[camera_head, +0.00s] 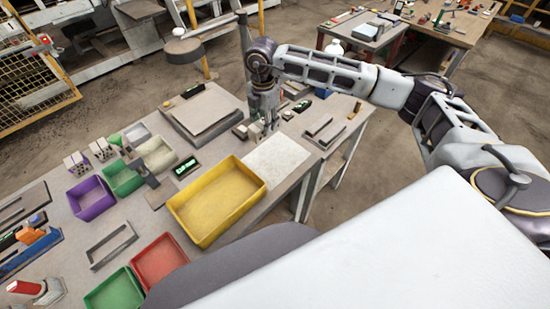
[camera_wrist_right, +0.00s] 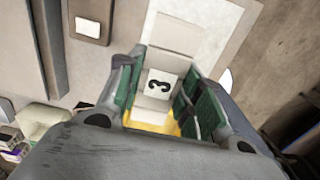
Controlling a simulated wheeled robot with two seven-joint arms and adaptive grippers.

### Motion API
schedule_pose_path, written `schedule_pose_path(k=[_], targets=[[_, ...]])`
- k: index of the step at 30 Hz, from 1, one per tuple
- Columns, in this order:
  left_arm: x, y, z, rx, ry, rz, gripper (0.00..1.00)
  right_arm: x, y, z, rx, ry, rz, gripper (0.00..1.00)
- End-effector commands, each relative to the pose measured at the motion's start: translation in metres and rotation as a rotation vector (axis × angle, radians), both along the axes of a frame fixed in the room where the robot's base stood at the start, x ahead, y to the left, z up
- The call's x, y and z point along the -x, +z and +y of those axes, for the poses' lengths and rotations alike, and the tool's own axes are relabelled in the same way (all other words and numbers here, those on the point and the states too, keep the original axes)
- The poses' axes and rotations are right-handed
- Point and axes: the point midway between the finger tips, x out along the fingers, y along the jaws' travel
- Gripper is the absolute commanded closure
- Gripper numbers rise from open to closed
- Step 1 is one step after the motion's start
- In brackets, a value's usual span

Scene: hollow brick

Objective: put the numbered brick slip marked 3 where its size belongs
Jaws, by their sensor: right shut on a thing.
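The brick slip marked 3 (camera_wrist_right: 160,84) is pale, with a black numeral facing the right wrist camera. My right gripper (camera_wrist_right: 163,92) is shut on it, with dark green finger pads on both sides. In the head view my right gripper (camera_head: 259,131) is low over the far part of the bench, just behind a white sheet (camera_head: 277,163). The slip is too small to make out there, and I cannot tell whether it touches the bench. My left gripper is not in view.
A yellow bin (camera_head: 217,202) stands in front of the gripper. Purple (camera_head: 91,198), green (camera_head: 122,178) and red (camera_head: 158,260) bins stand to the left. A grey slab (camera_head: 204,112) lies left of the gripper, and dark flat pieces (camera_head: 324,131) lie right.

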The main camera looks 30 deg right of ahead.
Motion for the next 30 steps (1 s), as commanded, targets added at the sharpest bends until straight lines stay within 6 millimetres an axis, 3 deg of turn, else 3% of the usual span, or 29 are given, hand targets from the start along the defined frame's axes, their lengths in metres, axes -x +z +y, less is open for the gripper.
schedule_pose_path(k=[8,21,30], targets=[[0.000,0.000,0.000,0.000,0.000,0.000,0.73,0.000,-0.002,0.000,0.000,0.001,-0.001,0.97],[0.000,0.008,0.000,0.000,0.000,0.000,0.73,0.000,-0.045,0.000,0.000,0.002,0.000,0.97],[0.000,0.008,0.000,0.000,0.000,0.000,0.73,0.000,-0.050,0.000,0.000,0.002,-0.001,0.97]])
